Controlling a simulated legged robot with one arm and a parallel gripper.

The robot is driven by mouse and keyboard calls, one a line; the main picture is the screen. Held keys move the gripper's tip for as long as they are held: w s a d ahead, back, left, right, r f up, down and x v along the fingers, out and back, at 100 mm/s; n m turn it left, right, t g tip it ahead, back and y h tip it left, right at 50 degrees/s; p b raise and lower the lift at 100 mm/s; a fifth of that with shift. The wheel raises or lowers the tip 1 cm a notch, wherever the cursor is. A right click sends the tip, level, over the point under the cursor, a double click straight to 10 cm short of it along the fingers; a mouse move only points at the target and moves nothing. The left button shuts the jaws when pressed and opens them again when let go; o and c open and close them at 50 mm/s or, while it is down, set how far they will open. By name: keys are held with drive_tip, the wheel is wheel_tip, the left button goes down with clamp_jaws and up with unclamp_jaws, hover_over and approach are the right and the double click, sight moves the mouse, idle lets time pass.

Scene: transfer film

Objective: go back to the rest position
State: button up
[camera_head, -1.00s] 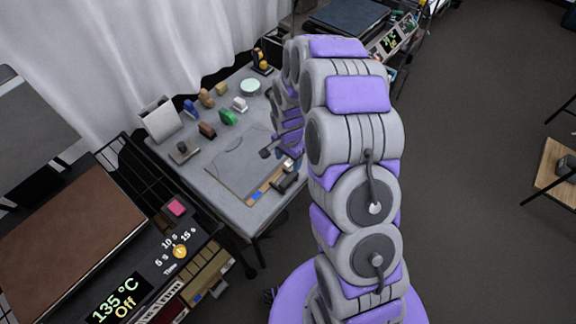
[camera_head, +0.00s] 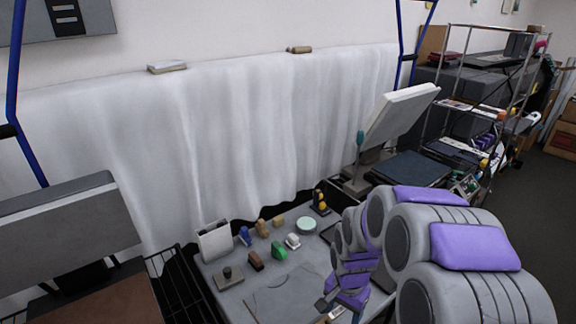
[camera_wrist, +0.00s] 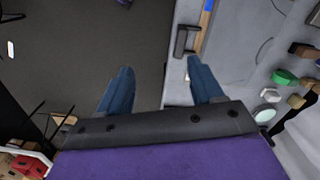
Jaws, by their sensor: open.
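My gripper shows in the wrist view (camera_wrist: 160,85) with its two blue fingers spread apart and nothing between them. It is above the edge of the grey worktable (camera_wrist: 235,45), with the dark floor on the other side. In the head view my arm is folded at the lower right, and the gripper (camera_head: 335,303) is over the front right of the table, partly hidden by my arm links. A dark-handled tool (camera_wrist: 184,40) lies on the table near the fingers in the wrist view.
Small items stand on the table, among them a green one (camera_head: 279,250), a white holder (camera_head: 214,240) and a pale round dish (camera_head: 306,224). A press with a raised white lid (camera_head: 398,115) stands behind my arm. A white curtain (camera_head: 230,140) closes off the back.

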drive_tip(key=s+r+n, duration=0.3)
drive_tip(key=s+r, duration=0.3)
drive_tip(key=s, duration=0.7)
drive_tip(key=s+r+n+g+b, duration=0.1)
drive_tip(key=s+r+n, duration=0.3)
drive_tip(key=s, duration=1)
wheel_tip(320, 180, up, 2)
drive_tip(key=shift+d+r+n+b, duration=0.1)
drive_tip(key=shift+d+n+b, duration=0.05)
drive_tip(key=shift+n+b, duration=0.15)
